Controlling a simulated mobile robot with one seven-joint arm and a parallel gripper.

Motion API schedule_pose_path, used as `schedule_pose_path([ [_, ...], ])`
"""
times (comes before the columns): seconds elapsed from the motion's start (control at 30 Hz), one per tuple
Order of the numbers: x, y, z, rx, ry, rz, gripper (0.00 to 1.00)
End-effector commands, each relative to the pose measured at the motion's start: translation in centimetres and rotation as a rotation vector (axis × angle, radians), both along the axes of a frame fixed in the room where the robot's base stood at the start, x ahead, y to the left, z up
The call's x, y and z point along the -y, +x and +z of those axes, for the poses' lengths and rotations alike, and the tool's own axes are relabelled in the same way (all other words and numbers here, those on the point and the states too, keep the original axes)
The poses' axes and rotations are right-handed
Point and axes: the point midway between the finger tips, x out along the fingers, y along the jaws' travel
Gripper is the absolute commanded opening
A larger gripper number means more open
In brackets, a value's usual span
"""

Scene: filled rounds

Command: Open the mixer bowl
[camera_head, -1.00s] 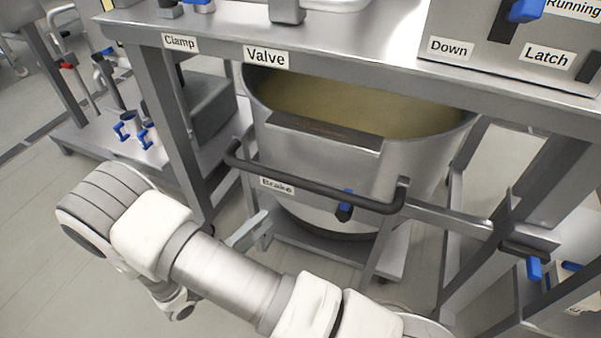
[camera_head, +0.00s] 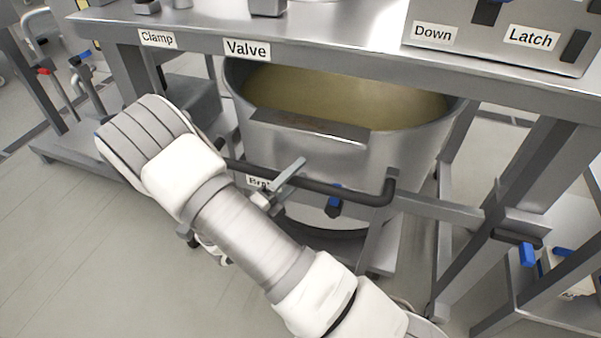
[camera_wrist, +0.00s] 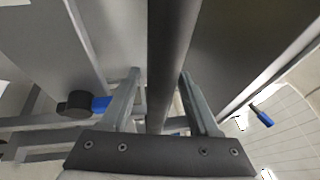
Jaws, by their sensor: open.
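The mixer bowl (camera_head: 400,150) is a large metal vessel holding yellowish contents, under the steel frame in the head view. A black handle bar (camera_head: 345,190) runs across its front and bends back at the right. The bar (camera_wrist: 173,50) also runs up the middle of the wrist view. My gripper (camera_wrist: 160,74) is open, one finger on each side of the bar in that view. In the head view one finger shows at the bar's middle, and my arm hides part of the bar's left end. I cannot tell whether either finger touches the bar.
A blue-tipped knob (camera_head: 335,200) sits just below the bar. The "Brake" label (camera_head: 258,182) is partly covered by my gripper. The steel tabletop edge (camera_head: 330,62) with "Clamp" and "Valve" labels overhangs the bowl. Frame legs stand at both sides. Floor at lower left is open.

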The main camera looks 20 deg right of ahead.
Motion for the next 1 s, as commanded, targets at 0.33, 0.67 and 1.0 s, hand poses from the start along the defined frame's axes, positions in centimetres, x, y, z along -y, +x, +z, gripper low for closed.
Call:
schedule_pose_path([
  [0.33, 1.25, 0.69, 0.27, -0.001, -0.001, 0.000, 0.62],
  [0.67, 1.21, 0.68, 0.26, -0.001, -0.001, 0.000, 0.24],
  [1.0, 1.19, 0.69, 0.28, 0.001, -0.001, 0.000, 0.00],
])
